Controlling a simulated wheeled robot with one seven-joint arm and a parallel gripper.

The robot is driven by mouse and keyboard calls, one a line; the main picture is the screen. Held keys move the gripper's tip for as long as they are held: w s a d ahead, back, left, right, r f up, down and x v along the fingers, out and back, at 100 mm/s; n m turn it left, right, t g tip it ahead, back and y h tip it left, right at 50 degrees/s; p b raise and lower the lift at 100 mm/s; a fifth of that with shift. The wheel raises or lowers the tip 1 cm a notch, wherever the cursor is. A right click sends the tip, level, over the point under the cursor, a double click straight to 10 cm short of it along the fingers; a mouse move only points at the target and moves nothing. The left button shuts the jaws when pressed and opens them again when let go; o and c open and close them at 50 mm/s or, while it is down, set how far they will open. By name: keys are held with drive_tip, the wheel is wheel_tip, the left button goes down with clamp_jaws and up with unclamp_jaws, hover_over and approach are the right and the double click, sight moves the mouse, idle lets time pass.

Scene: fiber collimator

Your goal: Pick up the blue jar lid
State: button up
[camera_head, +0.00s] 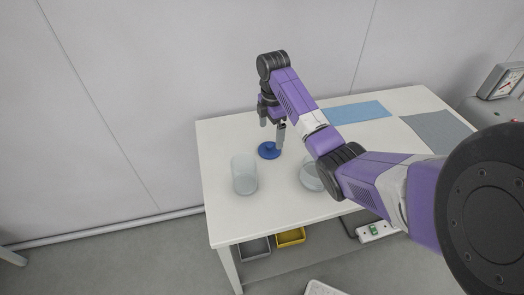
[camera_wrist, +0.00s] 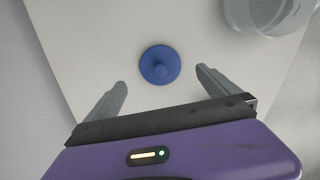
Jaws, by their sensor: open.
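The blue jar lid (camera_head: 269,150) lies flat on the white table, a round disc with a small knob on top. In the wrist view the lid (camera_wrist: 160,65) is ahead of and roughly centred between my fingers. My gripper (camera_head: 272,134) points down close above the lid; it is open and empty. In the wrist view the two fingertips of my gripper (camera_wrist: 160,78) stand wide apart, one on each side, with the lid just beyond them. I cannot tell the exact height of the fingertips above the table.
A clear glass jar (camera_head: 244,174) stands in front of the lid. Another clear glass vessel (camera_head: 311,176) is to the right, partly behind my arm. A blue mat (camera_head: 358,112) and a grey mat (camera_head: 436,131) lie on the table (camera_head: 225,219). Yellow and grey bins sit below.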

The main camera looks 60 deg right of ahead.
sight(270, 144)
wheel_tip(270, 144, down, 7)
drive_tip(key=shift+a+r+p, duration=0.1)
drive_tip(key=shift+p, duration=0.4)
drive_tip(key=c, duration=1.4)
drive_tip(key=shift+o, duration=0.2)
